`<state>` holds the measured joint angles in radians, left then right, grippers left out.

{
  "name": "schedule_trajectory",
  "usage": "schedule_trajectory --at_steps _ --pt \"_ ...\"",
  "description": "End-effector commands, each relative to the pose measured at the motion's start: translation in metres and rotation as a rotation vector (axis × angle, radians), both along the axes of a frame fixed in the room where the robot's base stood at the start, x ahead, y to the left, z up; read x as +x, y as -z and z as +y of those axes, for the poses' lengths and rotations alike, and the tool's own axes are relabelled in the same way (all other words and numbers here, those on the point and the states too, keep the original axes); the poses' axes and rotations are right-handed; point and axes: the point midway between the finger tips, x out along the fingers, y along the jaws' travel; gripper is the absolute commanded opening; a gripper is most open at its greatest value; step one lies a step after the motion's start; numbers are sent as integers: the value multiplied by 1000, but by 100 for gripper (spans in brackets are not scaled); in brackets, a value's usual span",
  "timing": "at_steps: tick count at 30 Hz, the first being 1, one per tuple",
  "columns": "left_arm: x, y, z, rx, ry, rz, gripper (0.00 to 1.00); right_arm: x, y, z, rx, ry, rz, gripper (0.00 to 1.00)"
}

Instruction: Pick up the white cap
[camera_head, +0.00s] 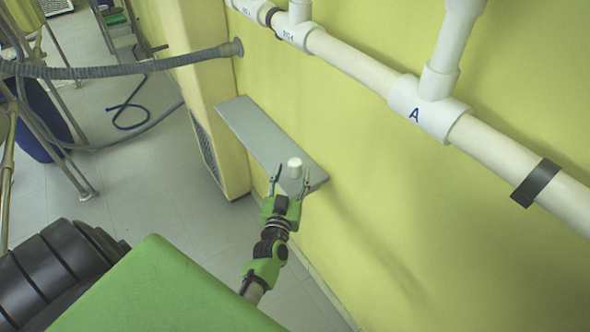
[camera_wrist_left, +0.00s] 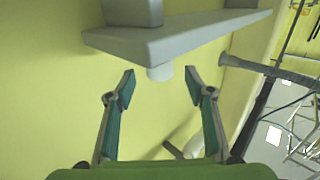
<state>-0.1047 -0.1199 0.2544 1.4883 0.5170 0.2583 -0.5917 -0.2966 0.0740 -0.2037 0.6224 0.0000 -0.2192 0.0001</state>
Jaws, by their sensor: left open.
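The white cap (camera_head: 295,165) is a small pale cylinder standing on a narrow grey wall shelf (camera_head: 255,130), near the shelf's near end. My left gripper (camera_head: 291,177) is open and empty, its two fingers spread on either side of the cap in the head view. In the left wrist view, the cap (camera_wrist_left: 160,72) shows against the shelf's edge (camera_wrist_left: 185,38), in line with the gap between the open fingertips (camera_wrist_left: 160,84). It appears a little beyond the tips, with no contact visible. My right gripper is not in view.
A yellow wall (camera_head: 450,210) backs the shelf. White pipes (camera_head: 350,60) run along the wall above it, one fitting marked A. A grey hose (camera_head: 140,63) crosses at the upper left. Blue containers and metal frames stand on the tiled floor at left.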

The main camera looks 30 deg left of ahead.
Motion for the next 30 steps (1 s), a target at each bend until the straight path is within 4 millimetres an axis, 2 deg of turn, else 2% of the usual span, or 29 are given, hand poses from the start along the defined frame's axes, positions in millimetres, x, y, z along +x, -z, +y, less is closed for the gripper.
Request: schedule_trajectory --at_steps 3,7,16,17,21,22,30 --pt "19 3 7 1 0 -4 49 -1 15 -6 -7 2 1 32" --pt "35 2 14 0 -1 -2 49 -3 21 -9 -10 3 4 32" --pt "40 0 16 1 0 2 49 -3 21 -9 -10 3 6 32" --pt "40 0 16 1 0 1 46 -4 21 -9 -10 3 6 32" --pt "40 0 16 1 0 1 10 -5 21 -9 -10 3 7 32" --pt "40 0 16 1 0 1 5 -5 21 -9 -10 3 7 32" --pt "40 0 16 1 0 0 5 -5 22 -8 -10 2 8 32"
